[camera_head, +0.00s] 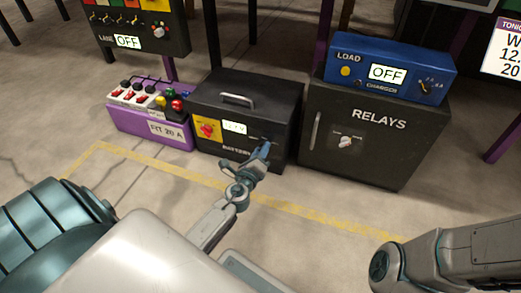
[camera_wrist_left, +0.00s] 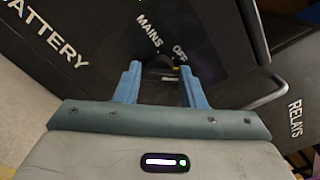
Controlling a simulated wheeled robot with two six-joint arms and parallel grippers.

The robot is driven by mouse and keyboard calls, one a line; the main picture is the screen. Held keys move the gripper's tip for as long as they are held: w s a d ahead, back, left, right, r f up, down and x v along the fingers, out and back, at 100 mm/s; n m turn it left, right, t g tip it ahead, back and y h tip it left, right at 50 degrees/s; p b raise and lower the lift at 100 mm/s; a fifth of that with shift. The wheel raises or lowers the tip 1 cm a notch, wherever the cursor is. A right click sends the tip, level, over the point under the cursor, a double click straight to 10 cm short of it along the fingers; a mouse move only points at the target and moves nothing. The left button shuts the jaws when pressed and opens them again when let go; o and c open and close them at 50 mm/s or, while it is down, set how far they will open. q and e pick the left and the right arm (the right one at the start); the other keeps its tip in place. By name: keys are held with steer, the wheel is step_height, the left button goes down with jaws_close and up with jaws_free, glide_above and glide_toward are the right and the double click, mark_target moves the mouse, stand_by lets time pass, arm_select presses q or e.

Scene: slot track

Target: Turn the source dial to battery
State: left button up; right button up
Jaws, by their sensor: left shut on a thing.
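The black battery box (camera_head: 215,98) stands on the floor in the middle of the head view. The source dial (camera_wrist_left: 162,72) is on its front face, with the words MAINS and OFF printed above it in the left wrist view. My left gripper (camera_head: 262,150) is at the right part of that face. In the left wrist view its two blue fingers (camera_wrist_left: 160,80) are on either side of the dial, shut on it. The dial is mostly hidden in the head view, and I cannot tell exactly which label it points at.
The black relays cabinet (camera_head: 325,100) stands close on the right, with a handle, a white dial (camera_head: 345,141) and a blue charger unit (camera_head: 420,68) reading OFF on top. A purple fuse box (camera_head: 128,123) stands left. The floor in front is clear.

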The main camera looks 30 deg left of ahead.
arm_select(q)
steer(key=shift+m+p, duration=0.45)
steer(key=shift+m, duration=1.45)
steer(key=o, duration=1)
steer(key=shift+s, duration=0.1)
steer(key=v, duration=1)
steer(key=shift+s+d, duration=0.1)
steer(key=shift+s, duration=0.25)
